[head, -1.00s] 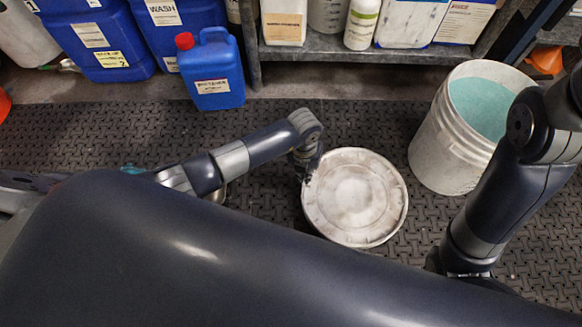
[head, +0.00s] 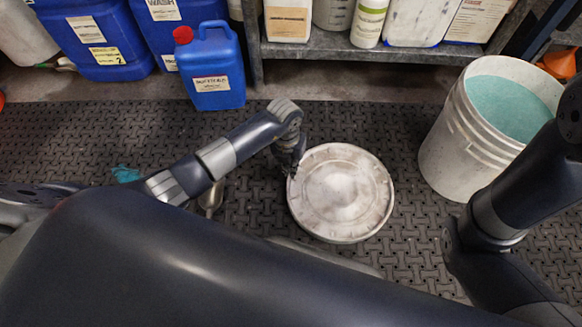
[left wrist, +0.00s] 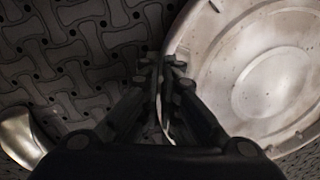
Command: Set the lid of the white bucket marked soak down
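The round, whitish, stained lid (head: 340,195) is at the centre of the head view, over the dark mat. I cannot tell whether it touches the mat. My left gripper (head: 294,168) is at its left rim. In the left wrist view, the fingers (left wrist: 164,66) are closed together with the edge of the lid (left wrist: 265,75) between them. A white bucket (head: 445,150) stands uncovered to the right, with teal liquid (head: 508,105) inside. No soak marking shows on its visible side. My right arm is partly in view, but its gripper is not.
A blue jug with a red cap (head: 213,70) and larger blue containers (head: 95,35) stand at the back left. A shelf (head: 350,52) holds bottles. A metal utensil (head: 211,199) and a teal item (head: 125,174) lie left of the lid. Mat is bare between lid and bucket.

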